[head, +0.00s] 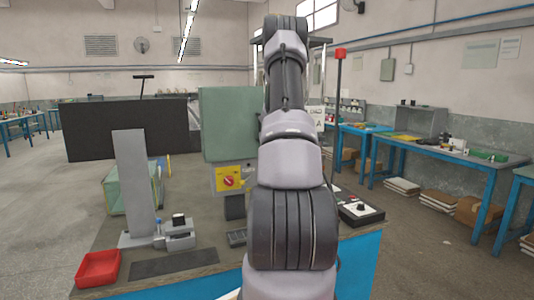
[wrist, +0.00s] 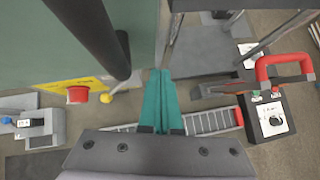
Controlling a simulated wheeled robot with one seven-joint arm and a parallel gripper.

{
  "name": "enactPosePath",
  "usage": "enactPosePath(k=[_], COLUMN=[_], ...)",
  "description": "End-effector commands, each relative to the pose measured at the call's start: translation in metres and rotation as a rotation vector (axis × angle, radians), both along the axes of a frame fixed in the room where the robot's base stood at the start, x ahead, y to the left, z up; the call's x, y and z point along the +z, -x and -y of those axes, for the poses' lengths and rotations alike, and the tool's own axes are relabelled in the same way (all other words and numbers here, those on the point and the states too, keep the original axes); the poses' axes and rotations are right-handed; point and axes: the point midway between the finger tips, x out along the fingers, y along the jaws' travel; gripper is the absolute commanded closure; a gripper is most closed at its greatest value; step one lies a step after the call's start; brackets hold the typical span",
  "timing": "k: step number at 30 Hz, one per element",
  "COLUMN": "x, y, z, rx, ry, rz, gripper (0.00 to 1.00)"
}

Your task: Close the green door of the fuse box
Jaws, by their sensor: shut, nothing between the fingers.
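The fuse box's green panel (head: 230,122) stands upright in the middle of the head view, and my arm hides its right side. It also fills the upper left of the wrist view (wrist: 40,45), with a dark bar (wrist: 88,32) in front of it. I cannot tell how far the door is open, or which part of the green is door. Below the green is a yellow plate with a red rotary switch (head: 229,181). My gripper (wrist: 167,75) is shut and empty, its teal fingers near the green panel's right edge. Contact is unclear. My arm hides the gripper in the head view.
A grey upright plate on a fixture (head: 138,185), a red tray (head: 98,269) and a dark mat (head: 174,263) are on the bench at left. A control box (head: 360,209) sits at right, beside a red-topped post (head: 340,55). A red handle (wrist: 284,62) shows in the wrist view.

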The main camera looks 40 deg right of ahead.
Motion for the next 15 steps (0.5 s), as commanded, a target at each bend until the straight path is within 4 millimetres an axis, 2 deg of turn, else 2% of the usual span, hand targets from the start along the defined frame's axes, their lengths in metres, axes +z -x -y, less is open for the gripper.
enactPosePath(k=[6, 15], x=[0.000, 0.000], y=[-0.012, -0.018], z=[0.004, 0.005], rx=[0.090, 0.129], ry=[0.000, 0.000], rz=[0.001, 0.002], gripper=[1.00, 1.00])
